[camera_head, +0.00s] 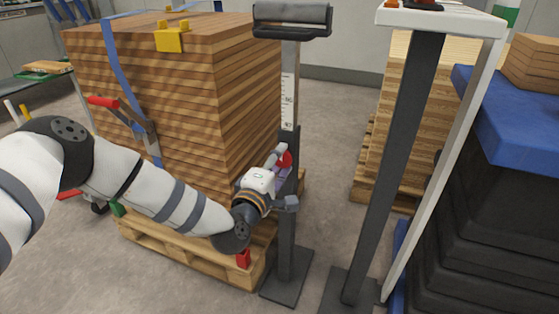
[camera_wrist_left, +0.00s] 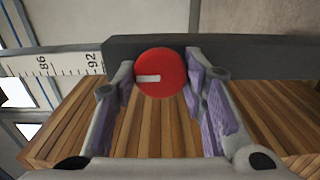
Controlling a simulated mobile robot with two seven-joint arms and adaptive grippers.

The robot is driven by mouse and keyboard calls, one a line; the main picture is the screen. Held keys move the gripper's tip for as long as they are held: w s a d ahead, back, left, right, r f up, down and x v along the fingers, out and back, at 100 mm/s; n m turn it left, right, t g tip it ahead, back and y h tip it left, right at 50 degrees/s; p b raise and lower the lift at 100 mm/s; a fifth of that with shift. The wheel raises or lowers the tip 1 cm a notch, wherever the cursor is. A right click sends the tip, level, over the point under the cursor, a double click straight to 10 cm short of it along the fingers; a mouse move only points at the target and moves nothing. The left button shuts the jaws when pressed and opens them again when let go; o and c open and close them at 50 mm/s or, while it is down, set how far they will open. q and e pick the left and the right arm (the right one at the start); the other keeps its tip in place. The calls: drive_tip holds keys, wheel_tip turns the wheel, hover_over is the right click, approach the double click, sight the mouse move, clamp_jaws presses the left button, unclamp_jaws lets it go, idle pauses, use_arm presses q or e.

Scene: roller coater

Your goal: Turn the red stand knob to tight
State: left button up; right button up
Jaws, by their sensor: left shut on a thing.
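The red stand knob (camera_head: 285,158) sits on the dark upright post of the roller stand (camera_head: 289,215) in the head view, partly hidden by my gripper. In the left wrist view the knob (camera_wrist_left: 161,73) is a round red disc with a white bar, which lies near level on its left half. My left gripper (camera_head: 281,165) reaches the post from the left. Its purple-padded fingers (camera_wrist_left: 160,84) are shut on the knob, one on each side, in the left wrist view. My right gripper is not in view.
A strapped stack of brown boards (camera_head: 180,95) on a pallet (camera_head: 190,252) stands close behind my left arm. A ruler scale (camera_head: 288,100) runs up the post under a dark roller (camera_head: 291,18). A grey-and-white frame (camera_head: 405,150) stands to the right, with bare floor between.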

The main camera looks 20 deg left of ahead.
use_arm(q)
drive_tip(key=shift+a+f, duration=0.1)
drive_tip(key=shift+a, duration=0.05)
drive_tip(key=o, duration=1.1)
drive_tip(key=s, duration=1.2)
drive_tip(key=shift+a, duration=0.15)
